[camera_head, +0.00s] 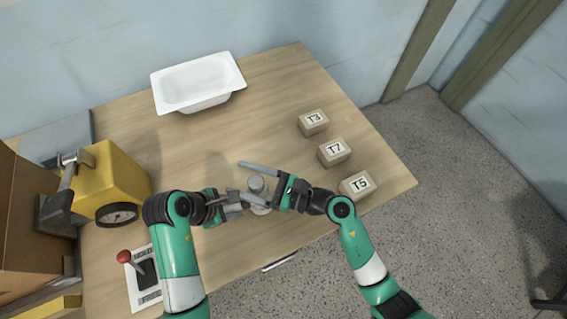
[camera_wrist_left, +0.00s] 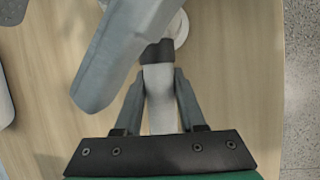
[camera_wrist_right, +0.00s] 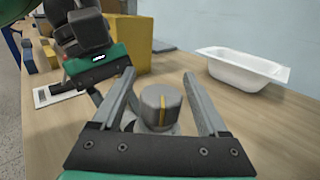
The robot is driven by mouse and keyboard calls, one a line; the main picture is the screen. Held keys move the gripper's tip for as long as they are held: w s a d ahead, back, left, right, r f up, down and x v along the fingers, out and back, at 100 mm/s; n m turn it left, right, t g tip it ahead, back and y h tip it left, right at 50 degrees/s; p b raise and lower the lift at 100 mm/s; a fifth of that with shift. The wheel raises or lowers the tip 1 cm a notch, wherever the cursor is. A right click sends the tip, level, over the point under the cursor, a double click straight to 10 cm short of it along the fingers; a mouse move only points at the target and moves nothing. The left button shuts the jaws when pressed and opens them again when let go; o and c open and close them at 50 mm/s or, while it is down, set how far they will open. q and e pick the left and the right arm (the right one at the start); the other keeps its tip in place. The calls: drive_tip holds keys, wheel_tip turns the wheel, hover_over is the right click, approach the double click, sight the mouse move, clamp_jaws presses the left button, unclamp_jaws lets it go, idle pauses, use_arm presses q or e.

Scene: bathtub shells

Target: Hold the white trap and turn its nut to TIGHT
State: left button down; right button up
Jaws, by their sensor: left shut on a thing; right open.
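The white trap (camera_head: 262,208) stands near the front middle of the table, with its grey cylindrical nut (camera_head: 257,185) on top. In the right wrist view the nut (camera_wrist_right: 160,104) shows a yellow stripe down its side. My left gripper (camera_head: 238,202) is shut on the trap's pale side pipe (camera_wrist_left: 160,92), which has a dark collar beyond the fingers. My right gripper (camera_wrist_right: 160,78) is open, its fingers on either side of the nut with gaps visible. A TIGHT mark cannot be made out. One right finger (camera_wrist_left: 115,60) hides part of the left wrist view.
A white tub (camera_head: 198,82) stands at the back. Blocks marked T3 (camera_head: 313,122), T7 (camera_head: 334,152) and T5 (camera_head: 357,185) line the right side. A yellow box with a gauge (camera_head: 112,180) and a red-knobbed lever (camera_head: 126,258) are at left. The table's middle is clear.

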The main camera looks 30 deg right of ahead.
drive_tip(key=v, duration=1.2)
drive_tip(key=w+d+f+m+g+y, duration=0.2)
drive_tip(key=w+m+g, duration=0.3)
drive_tip(key=m, duration=1.3)
drive_tip(key=w+f, duration=0.1)
drive_tip(key=w, duration=0.3)
drive_tip(key=shift+m+g+y, duration=0.3)
drive_tip(key=shift+m+y, duration=0.1)
drive_tip(key=shift+w, duration=0.1)
